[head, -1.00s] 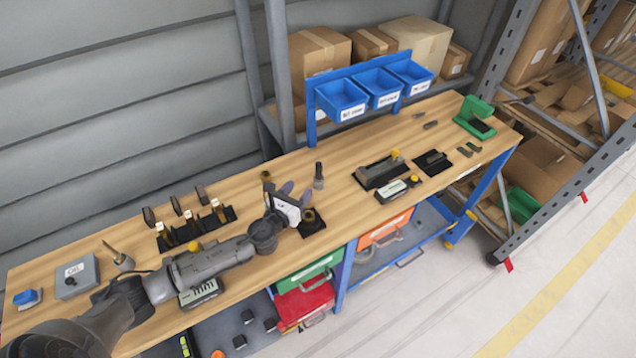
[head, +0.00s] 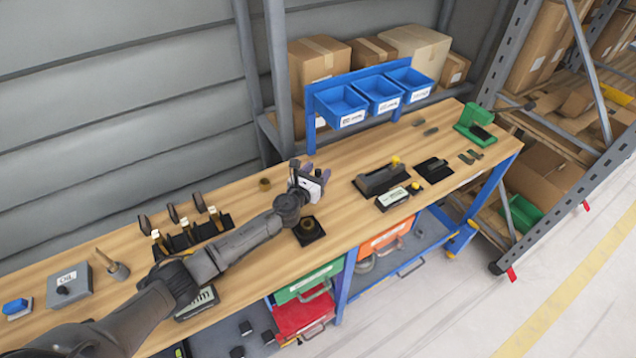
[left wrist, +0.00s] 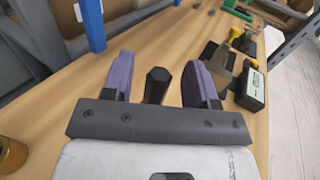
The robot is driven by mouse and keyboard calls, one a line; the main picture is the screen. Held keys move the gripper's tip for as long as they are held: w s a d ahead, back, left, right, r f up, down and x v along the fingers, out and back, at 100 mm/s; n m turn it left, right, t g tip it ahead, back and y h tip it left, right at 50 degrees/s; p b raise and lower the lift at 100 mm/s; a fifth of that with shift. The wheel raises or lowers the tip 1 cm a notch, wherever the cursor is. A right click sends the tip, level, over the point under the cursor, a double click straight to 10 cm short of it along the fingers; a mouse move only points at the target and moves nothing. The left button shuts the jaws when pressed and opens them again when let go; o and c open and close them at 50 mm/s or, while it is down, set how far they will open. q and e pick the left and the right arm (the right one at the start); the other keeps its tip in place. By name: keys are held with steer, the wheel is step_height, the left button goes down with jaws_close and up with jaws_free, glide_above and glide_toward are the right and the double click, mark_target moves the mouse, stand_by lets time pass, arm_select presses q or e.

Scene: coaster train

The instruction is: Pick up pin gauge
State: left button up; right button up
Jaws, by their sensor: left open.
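A dark upright piece with a faceted top, which looks like the pin gauge (left wrist: 157,85), stands on the wooden bench in the left wrist view. My left gripper (left wrist: 153,80) is open, with its two purple fingers on either side of this piece. The piece sits nearer the left finger, and a gap shows to the right finger. I cannot tell how deep it is between the fingers. In the head view my left gripper (head: 316,174) is over the middle of the bench and mostly hides the piece. My right gripper is not in view.
A brass ring (head: 264,184) and a black holder (head: 308,231) are near my gripper. A rack with handled tools (head: 190,235) stands left. A dark block fixture (head: 380,180) and a display box (head: 392,199) lie right. Blue bins (head: 342,105) hang behind.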

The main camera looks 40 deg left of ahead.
arm_select(q)
steer(key=shift+w+a, duration=0.25)
steer(key=shift+w, duration=0.95)
jaws_close()
